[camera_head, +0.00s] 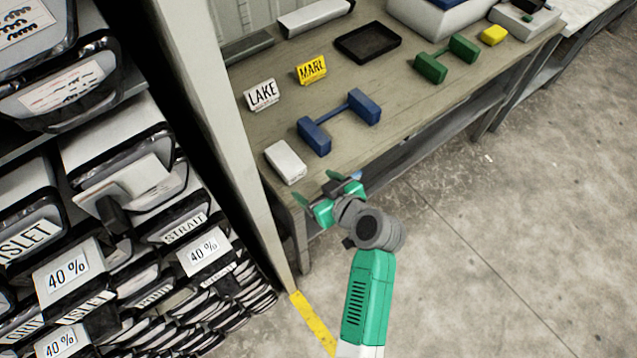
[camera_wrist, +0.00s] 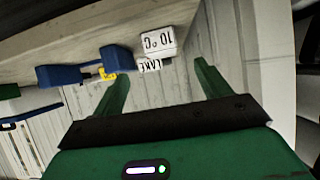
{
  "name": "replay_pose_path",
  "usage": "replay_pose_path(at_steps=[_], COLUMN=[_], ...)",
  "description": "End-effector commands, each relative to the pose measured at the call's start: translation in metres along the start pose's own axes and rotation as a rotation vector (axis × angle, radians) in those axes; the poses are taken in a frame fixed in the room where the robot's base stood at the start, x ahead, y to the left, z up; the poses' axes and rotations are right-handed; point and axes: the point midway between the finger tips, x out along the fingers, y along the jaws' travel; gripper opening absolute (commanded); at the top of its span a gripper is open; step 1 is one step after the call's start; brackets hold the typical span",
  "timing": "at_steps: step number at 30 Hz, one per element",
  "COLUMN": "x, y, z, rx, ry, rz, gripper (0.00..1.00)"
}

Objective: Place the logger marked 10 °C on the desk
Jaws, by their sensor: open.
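The white logger (camera_head: 285,162) lies on the desk (camera_head: 262,131) near its front left corner. In the wrist view the logger (camera_wrist: 157,41) shows upside down, with "10 °C" readable on its face. My gripper (camera_head: 316,188) is just off the desk's front edge, close to the logger but apart from it. In the wrist view its green fingers (camera_wrist: 163,70) are spread wide with nothing between them, and the logger shows beyond the fingertips.
A LAKE sign (camera_head: 262,95), a MARL sign (camera_head: 312,69) and a blue two-block holder (camera_head: 314,138) stand behind the logger. A black tray (camera_head: 368,43) and a green holder (camera_head: 430,68) are farther back. A post (camera_head: 225,120) and racked liners (camera_head: 110,205) crowd the left.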

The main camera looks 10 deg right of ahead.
Motion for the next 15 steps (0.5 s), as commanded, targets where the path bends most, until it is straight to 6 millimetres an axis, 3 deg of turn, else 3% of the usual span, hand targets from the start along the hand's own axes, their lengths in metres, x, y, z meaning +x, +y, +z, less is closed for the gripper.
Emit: replay_pose_path(at_steps=[11,13,14,15], x=[-0.009,-0.011,-0.014,-0.02], y=[0.0,0.001,0.003,0.005], z=[0.0,-0.01,-0.022,-0.047], rx=[0.0,-0.008,-0.017,-0.034], ry=[0.0,0.008,0.018,0.042], rz=[0.0,0.014,0.032,0.069], gripper=[0.76,0.76,0.76,0.76])
